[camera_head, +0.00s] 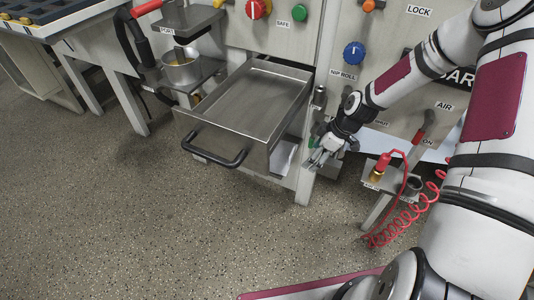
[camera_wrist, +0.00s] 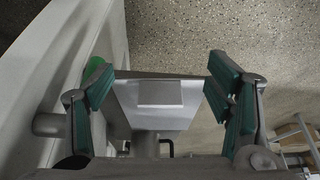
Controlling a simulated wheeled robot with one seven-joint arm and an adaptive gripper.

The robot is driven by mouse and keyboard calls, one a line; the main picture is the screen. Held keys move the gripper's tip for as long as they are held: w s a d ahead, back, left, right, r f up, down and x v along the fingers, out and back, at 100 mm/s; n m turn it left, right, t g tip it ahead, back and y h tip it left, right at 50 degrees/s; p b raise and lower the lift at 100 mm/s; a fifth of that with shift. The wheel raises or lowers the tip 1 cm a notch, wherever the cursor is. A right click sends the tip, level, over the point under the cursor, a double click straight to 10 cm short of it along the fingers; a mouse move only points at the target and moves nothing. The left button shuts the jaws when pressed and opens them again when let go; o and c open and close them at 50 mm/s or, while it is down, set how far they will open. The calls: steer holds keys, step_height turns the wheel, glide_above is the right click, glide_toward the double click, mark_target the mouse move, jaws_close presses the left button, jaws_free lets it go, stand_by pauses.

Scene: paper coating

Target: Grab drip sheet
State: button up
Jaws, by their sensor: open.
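A pale sheet (camera_head: 283,158), likely the drip sheet, shows partly beneath the pulled-out metal drawer; the drawer hides much of it. My gripper (camera_head: 320,160) is just right of the drawer, beside the machine's upright post. In the wrist view my gripper (camera_wrist: 158,100) is open, with green-padded fingers wide apart and nothing between the pads. A light grey sheet-like piece (camera_wrist: 128,98) with a small raised-looking rectangle lies in line with the gap, beyond the fingers. I cannot tell its distance or whether anything touches it.
The open metal drawer (camera_head: 250,95) juts out with a black handle (camera_head: 215,155). A red coiled hose (camera_head: 400,225) hangs right of my gripper, by a small shelf (camera_head: 388,180). A metal cup (camera_head: 182,72) stands left. The speckled floor (camera_head: 150,220) in front is clear.

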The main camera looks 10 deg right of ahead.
mark_target(293, 156)
steer(key=w+a, duration=0.1)
steer(key=w+a+b, duration=0.1)
steer(key=a, duration=0.3)
steer(key=shift+w+f, duration=0.3)
steer(key=shift+w, duration=0.1)
steer(key=shift+a+f+b, duration=0.1)
steer(key=shift+f+b, duration=0.3)
steer(key=shift+f, duration=0.2)
steer(key=shift+w+a+f, duration=0.2)
steer(key=shift+f, duration=0.3)
steer(key=shift+c, duration=0.5)
steer(key=c, duration=1.2)
